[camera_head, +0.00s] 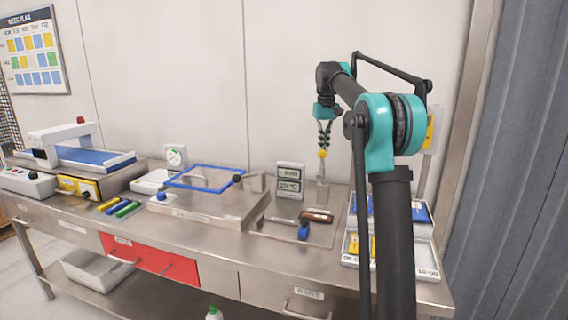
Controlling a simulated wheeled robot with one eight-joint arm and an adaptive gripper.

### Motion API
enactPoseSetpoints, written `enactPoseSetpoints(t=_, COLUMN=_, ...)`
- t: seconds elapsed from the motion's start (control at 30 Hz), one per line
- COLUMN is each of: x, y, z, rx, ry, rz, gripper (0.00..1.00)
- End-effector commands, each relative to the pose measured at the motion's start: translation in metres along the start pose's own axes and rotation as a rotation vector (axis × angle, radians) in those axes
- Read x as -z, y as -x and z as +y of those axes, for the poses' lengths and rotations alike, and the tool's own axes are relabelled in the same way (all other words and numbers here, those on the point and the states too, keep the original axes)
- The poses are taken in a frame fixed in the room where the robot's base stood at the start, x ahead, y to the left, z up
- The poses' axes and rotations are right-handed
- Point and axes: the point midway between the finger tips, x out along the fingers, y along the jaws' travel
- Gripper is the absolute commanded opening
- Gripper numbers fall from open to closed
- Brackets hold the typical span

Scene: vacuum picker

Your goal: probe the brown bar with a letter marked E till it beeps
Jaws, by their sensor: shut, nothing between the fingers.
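A brown bar (317,216) lies on a flat steel plate at the right of the bench; any letter on it is too small to read. A grey display unit (289,184) stands left of the holder and seems to read about 20 °C.
A blue-knobbed part (303,230) sits in front of the bar. A steel box with a blue frame (207,178) stands to the left. White trays with blue and yellow items (392,267) stand right, partly behind my arm. Coloured bars (120,207) lie farther left near a conveyor machine (75,155).

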Motion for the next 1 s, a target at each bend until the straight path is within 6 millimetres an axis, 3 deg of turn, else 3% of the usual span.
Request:
enactPoseSetpoints(t=0.73, x=0.015, y=0.066, z=0.008, rx=0.0, ry=0.0, rz=0.0, gripper=0.0)
enactPoseSetpoints(t=1.0, x=0.016, y=0.074, z=0.009, rx=0.0, ry=0.0, rz=0.0, gripper=0.0)
